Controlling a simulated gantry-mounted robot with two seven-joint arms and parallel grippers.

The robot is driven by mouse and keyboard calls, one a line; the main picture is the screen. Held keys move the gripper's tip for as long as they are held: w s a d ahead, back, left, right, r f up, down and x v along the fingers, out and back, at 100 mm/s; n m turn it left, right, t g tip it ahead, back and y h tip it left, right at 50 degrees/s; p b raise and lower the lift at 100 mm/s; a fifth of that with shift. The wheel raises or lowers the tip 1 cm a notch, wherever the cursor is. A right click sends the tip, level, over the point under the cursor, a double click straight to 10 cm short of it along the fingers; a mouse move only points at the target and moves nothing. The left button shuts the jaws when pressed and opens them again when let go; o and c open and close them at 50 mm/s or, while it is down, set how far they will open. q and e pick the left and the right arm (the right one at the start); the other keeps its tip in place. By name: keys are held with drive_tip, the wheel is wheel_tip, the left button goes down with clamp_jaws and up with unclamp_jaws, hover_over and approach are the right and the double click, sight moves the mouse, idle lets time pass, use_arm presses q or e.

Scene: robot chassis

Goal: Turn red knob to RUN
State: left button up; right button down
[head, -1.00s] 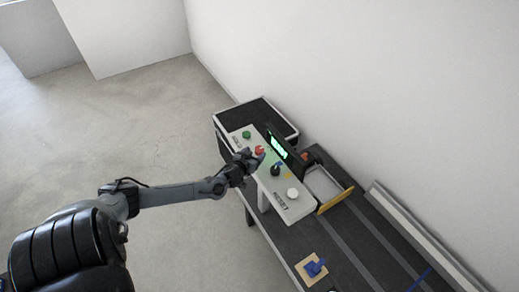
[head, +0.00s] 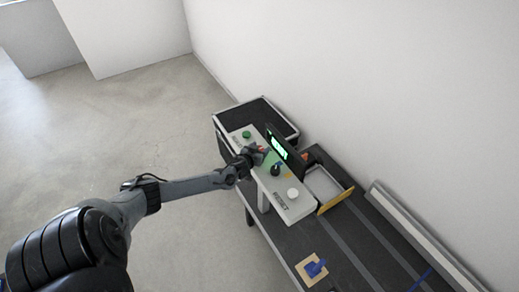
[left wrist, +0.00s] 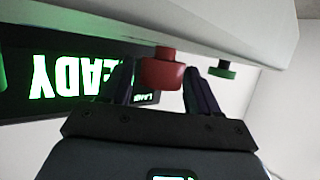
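The red knob (left wrist: 165,72) hangs from the pale panel in the left wrist view, between the two dark fingers of my left gripper (left wrist: 160,80). The fingers are open on either side of it, with narrow gaps showing. In the head view my left gripper (head: 257,152) is at the control panel (head: 291,208) and hides most of the red knob. A dark screen (left wrist: 75,85) beside the knob shows green READY lettering, upside down in the wrist view. The knob's setting and a RUN mark cannot be read. My right gripper is not in view.
A green button (head: 246,134) is near the panel's far end. A black knob (head: 275,169) and white RESET button (head: 293,193) are nearer. The screen (head: 280,149) stands along the panel's wall side. A yellow-edged tray (head: 335,201) is beside the panel.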

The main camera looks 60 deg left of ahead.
use_arm(q)
drive_tip(key=c, duration=0.7)
drive_tip(key=shift+m+t+h, duration=0.3)
drive_tip(key=shift+m+h, duration=0.2)
drive_tip(key=shift+a+m+t+h, duration=0.1)
drive_tip(key=shift+m+t+h, duration=0.2)
drive_tip(key=shift+m+h, duration=0.35)
drive_tip(key=m+h+b, duration=0.2)
drive_tip(key=h, duration=0.1)
drive_tip(key=shift+f+m+t, duration=0.15)
drive_tip(key=shift+m+t, duration=0.1)
drive_tip(key=shift+t, duration=0.15)
drive_tip(key=m+g+h+b, duration=0.1)
drive_tip(key=m+h+b, duration=0.5)
drive_tip(key=b, duration=0.7)
drive_tip(key=shift+m+h, duration=0.4)
drive_tip(key=shift+h, duration=0.45)
drive_tip(key=shift+m+h+b, duration=0.3)
drive_tip(key=shift+h+b, duration=0.1)
drive_tip(key=shift+b, duration=0.4)
